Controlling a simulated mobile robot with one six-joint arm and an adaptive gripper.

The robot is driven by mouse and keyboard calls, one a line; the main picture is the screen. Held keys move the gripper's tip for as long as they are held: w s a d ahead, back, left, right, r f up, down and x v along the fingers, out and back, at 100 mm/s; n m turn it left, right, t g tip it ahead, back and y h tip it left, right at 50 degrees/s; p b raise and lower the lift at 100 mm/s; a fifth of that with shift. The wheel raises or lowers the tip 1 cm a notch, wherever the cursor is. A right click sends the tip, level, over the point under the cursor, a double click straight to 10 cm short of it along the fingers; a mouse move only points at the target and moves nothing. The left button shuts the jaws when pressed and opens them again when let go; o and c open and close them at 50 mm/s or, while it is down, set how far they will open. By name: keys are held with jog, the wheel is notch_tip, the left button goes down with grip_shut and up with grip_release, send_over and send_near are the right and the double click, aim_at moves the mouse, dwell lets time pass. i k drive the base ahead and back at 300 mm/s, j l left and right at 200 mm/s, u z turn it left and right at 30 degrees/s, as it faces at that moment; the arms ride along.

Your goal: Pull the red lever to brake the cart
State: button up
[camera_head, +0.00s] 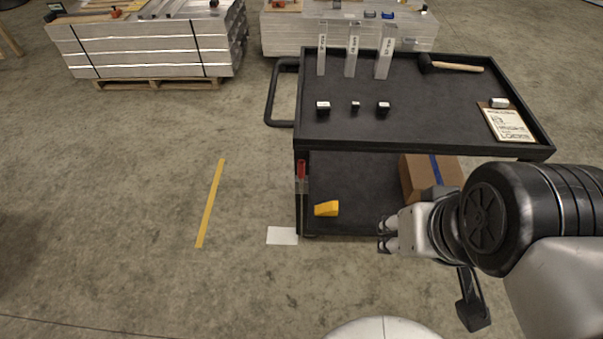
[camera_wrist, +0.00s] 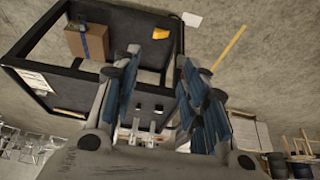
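The red lever (camera_head: 301,170) stands upright at the near left corner post of the black cart (camera_head: 430,105), below the top shelf. My gripper (camera_head: 387,235) is at the cart's near side, to the right of the lever and apart from it. In the wrist view my gripper (camera_wrist: 160,75) has its two fingers spread, with nothing held between them. The cart (camera_wrist: 40,58) fills the left and middle of that view, tilted.
The lower shelf holds a yellow block (camera_head: 326,209) and a cardboard box (camera_head: 418,176). The top carries metal profiles (camera_head: 352,56), small black blocks, a hammer (camera_head: 455,66) and a clipboard (camera_head: 508,125). A white sheet (camera_head: 282,236) lies on the floor. Floor left of the cart is clear.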

aim_at(300, 163)
jog(key=i+l+u, duration=0.15)
jog(key=i+l, duration=0.6)
